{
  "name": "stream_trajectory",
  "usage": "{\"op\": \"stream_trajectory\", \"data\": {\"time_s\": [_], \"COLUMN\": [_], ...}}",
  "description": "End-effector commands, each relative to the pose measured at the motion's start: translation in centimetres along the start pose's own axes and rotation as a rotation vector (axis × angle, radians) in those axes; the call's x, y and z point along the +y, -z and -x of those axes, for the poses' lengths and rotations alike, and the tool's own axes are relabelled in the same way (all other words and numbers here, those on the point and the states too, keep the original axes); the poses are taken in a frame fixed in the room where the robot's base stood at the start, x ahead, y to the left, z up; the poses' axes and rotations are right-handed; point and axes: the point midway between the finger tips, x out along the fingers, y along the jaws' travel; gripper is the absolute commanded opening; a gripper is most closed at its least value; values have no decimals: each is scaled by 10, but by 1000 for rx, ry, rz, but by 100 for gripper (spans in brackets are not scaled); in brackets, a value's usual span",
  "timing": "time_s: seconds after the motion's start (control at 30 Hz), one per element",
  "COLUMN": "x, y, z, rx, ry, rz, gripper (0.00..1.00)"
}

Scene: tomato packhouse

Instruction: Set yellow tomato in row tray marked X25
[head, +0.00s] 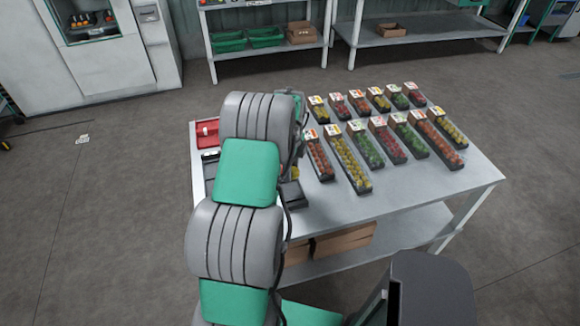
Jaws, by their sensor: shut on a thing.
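My arm fills the middle of the head view and hides most of my gripper (297,168). A small yellow patch, which looks like the yellow tomato (295,173), shows at the gripper, just right of the arm. The gripper is shut on it; the fingers are not clear. Two rows of narrow dark row trays with red, yellow and green tomatoes stand on the table, including a yellow one (361,185) and a red one (320,167) near the gripper. Each has a small label card at its far end. The markings are too small to read, so I cannot tell which is X25.
The grey table (400,205) is bare along its front and right. A dark container (290,196) is partly hidden beside the arm, and a red box (207,133) stands at the left edge. Cardboard boxes (345,240) lie on the lower shelf.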

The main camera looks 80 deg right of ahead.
Motion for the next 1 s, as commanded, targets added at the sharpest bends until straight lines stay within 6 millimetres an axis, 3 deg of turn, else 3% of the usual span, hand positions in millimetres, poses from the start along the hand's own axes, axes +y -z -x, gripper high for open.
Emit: {"op": "stream_trajectory", "data": {"time_s": [0.5, 1.0], "x": [1, 0], "y": [-1, -3], "z": [-61, -64], "rx": [0, 0], "ry": [-1, 0], "rz": [6, 7], "gripper": [26, 26]}}
